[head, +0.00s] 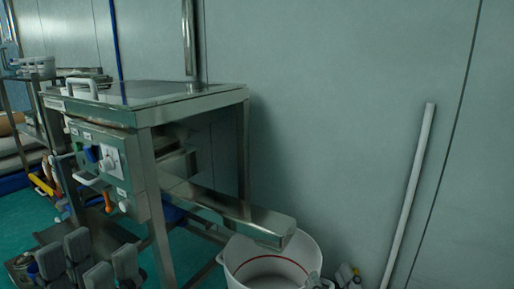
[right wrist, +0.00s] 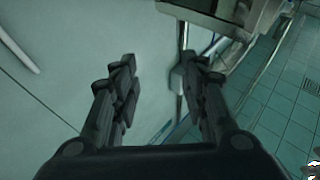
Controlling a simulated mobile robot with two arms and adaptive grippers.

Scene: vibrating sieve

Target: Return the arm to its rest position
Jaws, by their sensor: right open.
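My left gripper (head: 92,262) shows at the lower left of the head view, in front of the sieve machine. Its grey padded fingers stand apart, with nothing visible held between them. My right gripper (head: 333,279) only just shows at the bottom edge of the head view, beside the white bucket's right rim. In the right wrist view my right gripper (right wrist: 160,78) is open, with its two dark fingers wide apart and nothing between them. Most of both arms is out of view.
The steel sieve machine (head: 150,112) stands at the left, its chute (head: 240,217) reaching over a white bucket (head: 232,262). A white pole (head: 410,190) leans on the wall at the right. A shelf with containers (head: 36,66) stands far left. Open tiled floor (right wrist: 285,120) shows in the wrist view.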

